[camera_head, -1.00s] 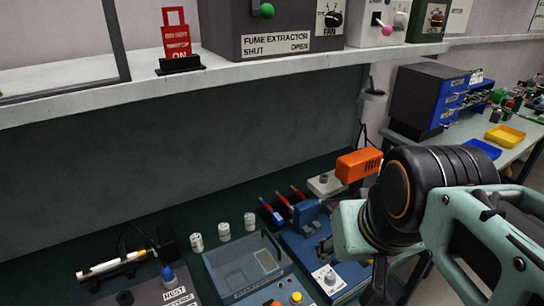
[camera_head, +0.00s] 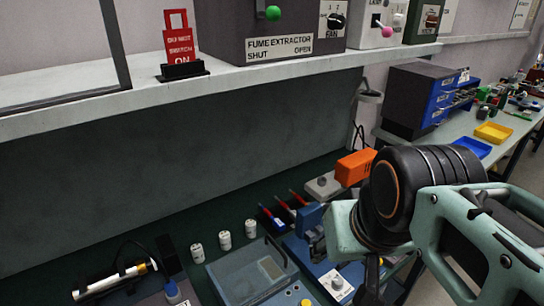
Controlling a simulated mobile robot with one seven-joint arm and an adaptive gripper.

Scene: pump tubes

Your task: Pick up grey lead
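I cannot pick out a grey lead in this view. A thin dark cable (camera_head: 121,255) loops beside a white and yellow cylinder (camera_head: 113,281) at the lower left, but its colour looks black rather than grey. My arm comes in from the right over the bench, with a black joint and pale green links. Its end runs down past the bottom edge, so the gripper's fingers do not show. The arm hides part of the blue equipment (camera_head: 311,218) on the bench.
Red-tipped tools (camera_head: 281,210) and an orange block (camera_head: 356,165) are near my arm. A shelf (camera_head: 250,82) overhangs the bench, carrying a fume extractor box (camera_head: 265,30) and a red sign (camera_head: 179,44).

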